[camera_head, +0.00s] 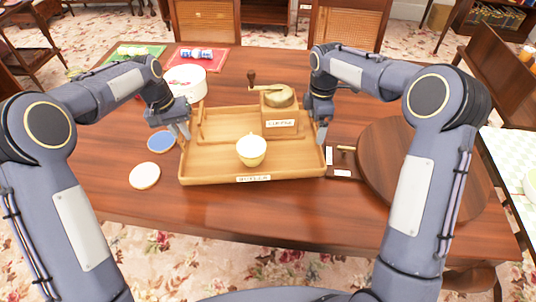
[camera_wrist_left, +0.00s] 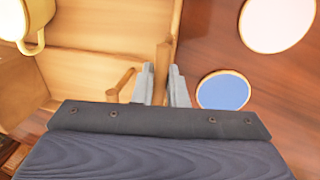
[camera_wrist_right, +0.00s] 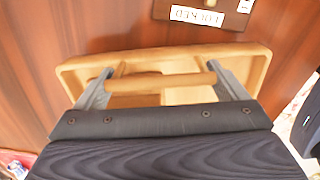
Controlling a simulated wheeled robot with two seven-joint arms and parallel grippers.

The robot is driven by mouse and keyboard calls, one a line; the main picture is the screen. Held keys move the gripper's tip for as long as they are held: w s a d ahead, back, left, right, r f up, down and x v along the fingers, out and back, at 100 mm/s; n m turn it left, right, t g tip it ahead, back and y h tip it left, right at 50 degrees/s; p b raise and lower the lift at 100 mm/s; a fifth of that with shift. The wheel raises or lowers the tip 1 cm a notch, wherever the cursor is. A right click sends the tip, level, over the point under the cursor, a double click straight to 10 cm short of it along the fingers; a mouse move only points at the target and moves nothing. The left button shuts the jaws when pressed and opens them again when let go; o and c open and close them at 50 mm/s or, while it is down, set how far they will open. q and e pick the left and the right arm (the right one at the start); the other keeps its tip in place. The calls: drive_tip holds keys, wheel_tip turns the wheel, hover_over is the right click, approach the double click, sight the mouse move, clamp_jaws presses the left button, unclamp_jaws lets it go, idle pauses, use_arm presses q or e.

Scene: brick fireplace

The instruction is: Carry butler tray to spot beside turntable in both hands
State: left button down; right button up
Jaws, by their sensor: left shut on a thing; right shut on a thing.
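The wooden butler tray (camera_head: 215,176) is in the middle of the table, with a label on its front edge. A pale yellow cup (camera_head: 251,151) and a wooden coffee grinder with a crank (camera_head: 280,112) are on it. My left gripper (camera_head: 182,132) is shut on the tray's left handle, a wooden bar (camera_wrist_left: 162,70) between its fingers. My right gripper (camera_head: 321,130) is at the right end, its fingers spanning the handle bar (camera_wrist_right: 160,82). The round wooden turntable (camera_head: 385,160) is to the right, partly hidden by my right arm. I cannot tell if the tray is off the table.
A small labelled wooden block (camera_head: 342,162) lies between tray and turntable. A white disc (camera_head: 144,175) and a blue disc (camera_head: 161,141) lie left of the tray. A white round container (camera_head: 188,82), red mat (camera_head: 212,64) and green mat (camera_head: 120,58) are behind left.

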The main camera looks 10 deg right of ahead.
sight(185, 143)
use_arm(q)
drive_tip(key=shift+f+b, duration=1.3)
drive_tip(key=shift+f, duration=0.2)
use_arm(e)
drive_tip(key=shift+f, duration=1.5)
use_arm(q)
drive_tip(key=c, duration=1.8)
unclamp_jaws()
drive_tip(key=shift+c, duration=0.2)
use_arm(e)
drive_tip(key=o, duration=1.1)
use_arm(q)
drive_tip(key=o, duration=0.4)
use_arm(e)
drive_tip(key=shift+o, duration=0.3)
drive_tip(key=shift+r, duration=0.1)
wheel_tip(185, 143, up, 12)
drive_tip(key=shift+f, duration=0.2)
use_arm(q)
drive_tip(key=r, duration=0.4)
drive_tip(key=a+r, duration=0.1)
drive_tip(key=r, duration=0.2)
drive_tip(key=a+r, duration=0.1)
drive_tip(key=r, duration=0.3)
drive_tip(key=shift+a+r, duration=0.15)
drive_tip(key=shift+r, duration=0.2)
use_arm(e)
drive_tip(key=shift+r, duration=0.1)
